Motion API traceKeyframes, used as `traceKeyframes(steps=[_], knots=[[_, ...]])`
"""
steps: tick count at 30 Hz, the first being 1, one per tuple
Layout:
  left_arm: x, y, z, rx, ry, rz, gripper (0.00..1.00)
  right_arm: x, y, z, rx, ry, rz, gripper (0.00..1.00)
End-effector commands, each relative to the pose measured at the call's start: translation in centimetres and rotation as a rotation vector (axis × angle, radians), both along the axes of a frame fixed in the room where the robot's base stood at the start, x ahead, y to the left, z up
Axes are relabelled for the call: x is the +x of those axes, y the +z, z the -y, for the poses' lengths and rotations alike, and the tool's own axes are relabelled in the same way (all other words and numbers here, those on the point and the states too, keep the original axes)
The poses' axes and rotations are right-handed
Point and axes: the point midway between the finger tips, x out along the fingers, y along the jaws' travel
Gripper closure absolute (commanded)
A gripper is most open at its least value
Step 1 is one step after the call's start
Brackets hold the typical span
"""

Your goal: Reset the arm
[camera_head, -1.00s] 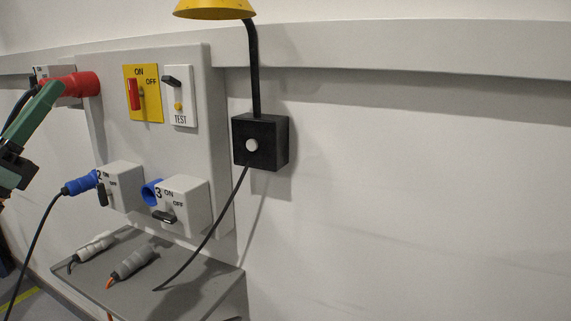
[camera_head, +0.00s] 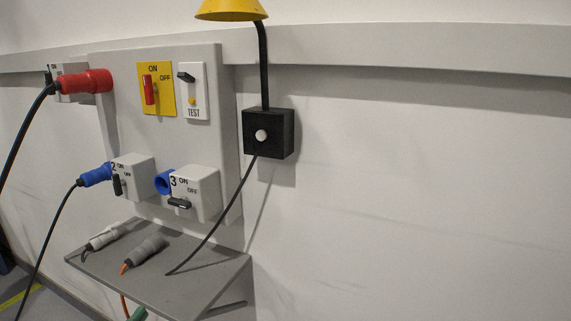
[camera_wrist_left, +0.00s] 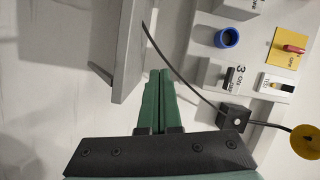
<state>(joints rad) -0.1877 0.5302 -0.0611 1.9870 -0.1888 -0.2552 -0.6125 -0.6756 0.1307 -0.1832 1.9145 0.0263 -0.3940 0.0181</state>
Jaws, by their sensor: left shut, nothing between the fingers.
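My left gripper (camera_wrist_left: 159,78) shows in the left wrist view with its two green fingers together and nothing between them. In the head view only a green bit of it (camera_head: 138,314) shows at the bottom edge, below the grey shelf (camera_head: 195,285). The grey wall panel (camera_head: 135,130) carries a yellow ON/OFF switch (camera_head: 156,90) with a red handle, a white TEST switch (camera_head: 193,91), and sockets 2 (camera_head: 134,172) and 3 (camera_head: 195,190) with black handles. My right gripper is not in view.
A red plug (camera_head: 87,82) sits in the upper left socket and a blue plug (camera_head: 96,175) in socket 2. Two loose grey connectors (camera_head: 145,248) lie on the shelf. A black box (camera_head: 268,133) with a yellow lamp (camera_head: 232,10) hangs right of the panel. The wall farther right is bare.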

Motion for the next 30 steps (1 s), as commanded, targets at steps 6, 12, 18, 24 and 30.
traceKeyframes(steps=[6, 12, 18, 24, 30], knots=[[-8.4, -14.4, 5.0, -0.542, 0.109, -0.381, 1.0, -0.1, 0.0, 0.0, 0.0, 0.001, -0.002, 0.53], [-17.1, -22.4, 9.9, -0.948, 0.282, -0.65, 1.0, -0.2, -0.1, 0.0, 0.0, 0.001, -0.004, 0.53], [-21.8, -25.3, 12.6, -1.146, 0.397, -0.772, 1.0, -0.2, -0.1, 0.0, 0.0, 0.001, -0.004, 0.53], [-22.4, -25.6, 12.9, -1.171, 0.413, -0.787, 1.0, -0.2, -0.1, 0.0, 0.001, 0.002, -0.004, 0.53], [-22.3, -25.6, 12.9, -1.168, 0.411, -0.785, 1.0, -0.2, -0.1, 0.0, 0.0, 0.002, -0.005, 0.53]])
